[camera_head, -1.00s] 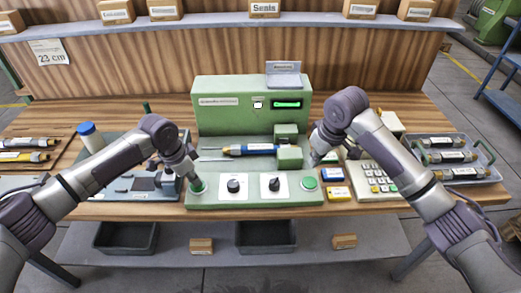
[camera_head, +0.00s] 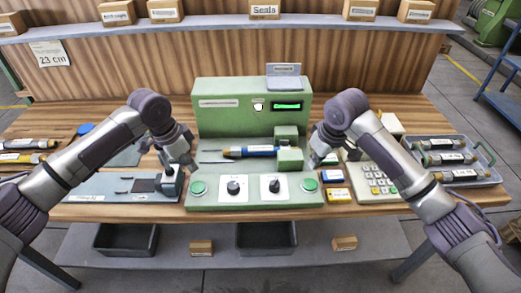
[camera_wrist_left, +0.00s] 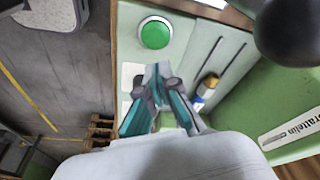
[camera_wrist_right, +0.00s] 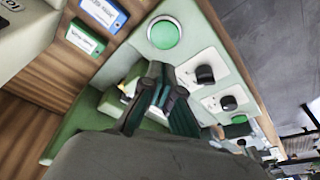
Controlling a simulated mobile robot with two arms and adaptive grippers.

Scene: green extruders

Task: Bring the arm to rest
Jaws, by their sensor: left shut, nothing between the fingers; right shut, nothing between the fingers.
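My left gripper (camera_head: 192,166) is shut and empty, above the left side of the green machine (camera_head: 225,125). The machine's left green button (camera_head: 198,188) shows uncovered just below it. In the left wrist view the shut fingertips (camera_wrist_left: 158,72) are apart from that button (camera_wrist_left: 155,33). My right gripper (camera_head: 313,166) is shut and empty above the machine's right end, near the right green button (camera_head: 309,185). In the right wrist view its fingertips (camera_wrist_right: 156,70) are clear of the button (camera_wrist_right: 164,33). A blue extruder (camera_head: 250,151) lies in the machine.
A keypad device (camera_head: 375,180) and small labelled boxes (camera_head: 339,194) sit beside the machine. A blue-grey fixture plate (camera_head: 110,187) is at the left, partly behind my left arm. A shelf (camera_head: 215,20) runs across the back.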

